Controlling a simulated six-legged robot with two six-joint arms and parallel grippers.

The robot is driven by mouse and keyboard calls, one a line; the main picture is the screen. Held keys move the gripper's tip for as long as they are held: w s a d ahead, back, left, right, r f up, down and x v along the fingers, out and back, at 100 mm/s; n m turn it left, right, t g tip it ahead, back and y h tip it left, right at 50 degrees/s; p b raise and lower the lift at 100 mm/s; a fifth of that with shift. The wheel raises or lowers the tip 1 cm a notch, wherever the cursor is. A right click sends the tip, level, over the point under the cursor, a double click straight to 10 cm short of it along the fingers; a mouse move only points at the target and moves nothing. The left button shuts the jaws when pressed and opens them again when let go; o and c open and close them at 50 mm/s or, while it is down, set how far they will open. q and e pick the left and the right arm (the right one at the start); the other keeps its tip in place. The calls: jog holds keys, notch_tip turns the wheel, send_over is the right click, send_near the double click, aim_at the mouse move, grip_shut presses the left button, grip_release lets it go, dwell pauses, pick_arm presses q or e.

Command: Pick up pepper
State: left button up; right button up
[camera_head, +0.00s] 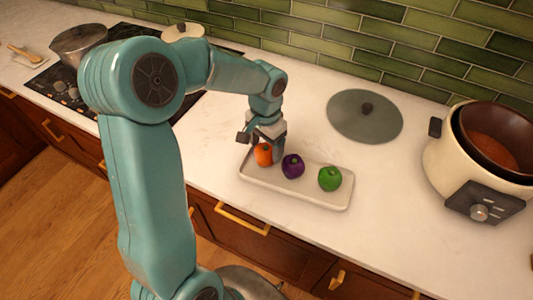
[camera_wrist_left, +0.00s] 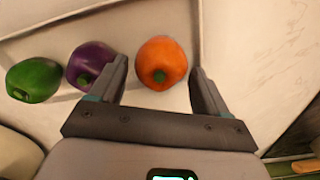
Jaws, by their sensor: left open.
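An orange pepper (camera_head: 263,154) sits at the left end of a pale rectangular tray (camera_head: 310,196) on the counter. A purple pepper (camera_head: 293,166) lies in the middle of the tray and a green pepper (camera_head: 330,178) to its right. My left gripper (camera_head: 262,148) is open at the orange pepper. In the left wrist view the orange pepper (camera_wrist_left: 161,62) shows between the two finger tips, with no finger clearly touching it. The purple pepper (camera_wrist_left: 91,65) is just outside one finger, and the green pepper (camera_wrist_left: 34,80) is farther left. My right gripper is not in view.
A grey round lid (camera_head: 365,115) lies on the counter behind the tray. A cream cooker (camera_head: 470,160) with a brown inner pot stands at the right. A pot (camera_head: 79,43) is on the hob at the far left. Green tiles back the counter; the counter between tray and cooker is clear.

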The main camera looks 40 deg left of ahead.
aim_at(266, 149)
pick_arm(q)
jog(key=f, duration=0.2)
jog(key=shift+s+a+f, duration=0.15)
jog(key=shift+s+f, duration=0.15)
jog(key=shift+w+f, duration=0.1)
jog(key=shift+f, duration=0.2)
jog(key=shift+w+f, duration=0.1)
jog(key=shift+w, duration=0.1)
jog(key=shift+s, duration=0.2)
jog(key=c, duration=0.8)
jog(key=shift+w, duration=0.15)
jog(key=shift+c, duration=0.2)
notch_tip(266, 149, up, 20)
